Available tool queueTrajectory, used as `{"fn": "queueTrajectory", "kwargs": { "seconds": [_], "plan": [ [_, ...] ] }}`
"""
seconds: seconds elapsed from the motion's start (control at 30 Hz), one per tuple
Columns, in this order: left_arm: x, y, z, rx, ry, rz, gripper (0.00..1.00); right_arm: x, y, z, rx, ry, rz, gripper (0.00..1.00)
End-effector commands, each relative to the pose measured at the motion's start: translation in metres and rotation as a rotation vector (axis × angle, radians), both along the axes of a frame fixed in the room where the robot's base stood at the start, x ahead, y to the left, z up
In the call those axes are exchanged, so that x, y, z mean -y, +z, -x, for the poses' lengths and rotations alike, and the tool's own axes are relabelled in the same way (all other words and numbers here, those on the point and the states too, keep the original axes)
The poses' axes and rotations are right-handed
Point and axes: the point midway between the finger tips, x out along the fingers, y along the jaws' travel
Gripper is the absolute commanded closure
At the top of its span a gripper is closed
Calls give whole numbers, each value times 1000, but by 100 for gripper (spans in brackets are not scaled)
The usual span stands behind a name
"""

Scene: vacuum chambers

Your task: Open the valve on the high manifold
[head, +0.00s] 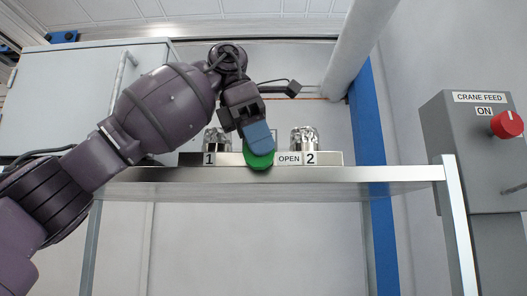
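The high manifold (330,159) sits on a raised steel shelf, with a label 1 at its left, a label 2 at its right and an OPEN label (289,159) between. A green valve handle (260,162) shows at its middle, just left of OPEN. My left gripper (257,140) reaches down from above, its blue finger pad over the upper part of the green handle and seemingly touching it. The pad hides that part of the handle, and the gap between the fingers does not show. My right gripper is out of view.
Metal fittings stand at label 1 (216,140) and label 2 (304,139). The shelf's front edge (330,174) runs below the manifold. A grey CRANE FEED box (463,135) with a red knob (507,125) is at right. A white pipe (358,45) slants behind.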

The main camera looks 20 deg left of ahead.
Motion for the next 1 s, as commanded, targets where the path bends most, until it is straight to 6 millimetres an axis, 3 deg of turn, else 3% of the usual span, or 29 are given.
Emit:
{"fn": "queueTrajectory", "kwargs": {
  "seconds": [0.47,0.7,1.0],
  "plan": [
    [4,-11,-1,0,-1,1,64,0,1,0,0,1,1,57],
    [4,-11,-1,-1,-1,0,98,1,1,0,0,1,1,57],
    [4,-11,0,-4,-1,-16,98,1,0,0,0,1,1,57]
  ]
}}
